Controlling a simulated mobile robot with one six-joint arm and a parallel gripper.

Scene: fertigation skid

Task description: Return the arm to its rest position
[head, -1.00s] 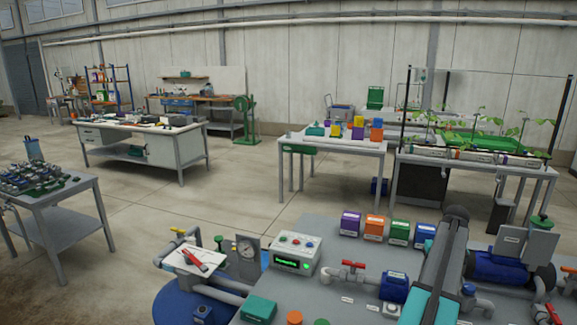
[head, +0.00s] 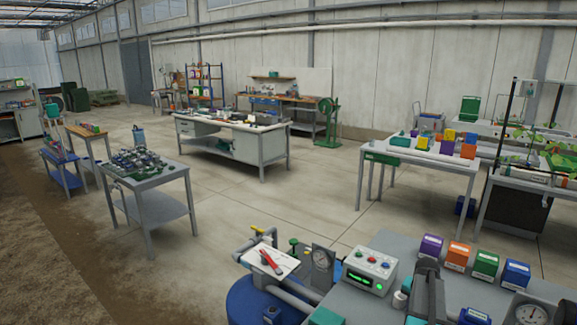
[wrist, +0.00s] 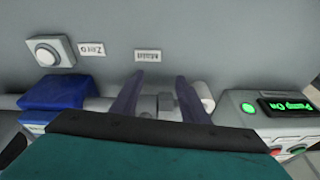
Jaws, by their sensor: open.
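My gripper (wrist: 160,82) is open in the wrist view, its two dark fingers apart. No held object shows between them. Beyond the fingers are a pale pipe fitting (wrist: 168,103) and the grey skid surface (wrist: 230,45). Part of my arm (head: 426,285) rises over the skid at the lower right of the head view. The gripper itself cannot be made out there.
The control box (head: 370,268) stands left of my arm; its display reads "Pump On" in the wrist view (wrist: 285,106). Colored boxes (head: 486,264) line the skid's back. A blue valve body (wrist: 55,93) is near the gripper. Open floor (head: 270,205) lies beyond.

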